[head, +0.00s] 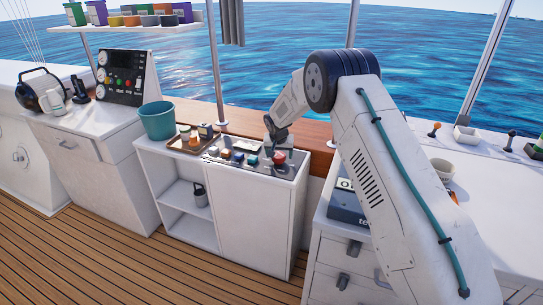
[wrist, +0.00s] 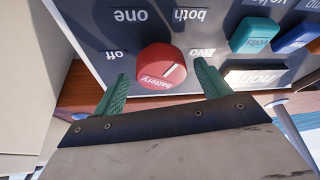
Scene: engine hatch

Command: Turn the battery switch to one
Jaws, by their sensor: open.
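The battery switch is a round red knob (wrist: 160,66) on a dark panel (wrist: 95,25), upside down in the wrist view. Labels off, one, both and two are set around it. Its white mark slants to the upper right, toward the "two" side. My gripper (wrist: 162,84) is open, its green fingers apart at the knob's left and right; I cannot tell whether they touch it. In the head view the red knob (head: 280,157) is at the right of the console top, with my gripper (head: 270,136) just above and behind it.
Other coloured knobs sit close beside the switch, such as a teal one (wrist: 256,35) marked volts. In the head view a tray (head: 180,145) with small items and a teal bucket (head: 158,119) stand left of the panel. A wooden ledge (head: 240,128) runs behind.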

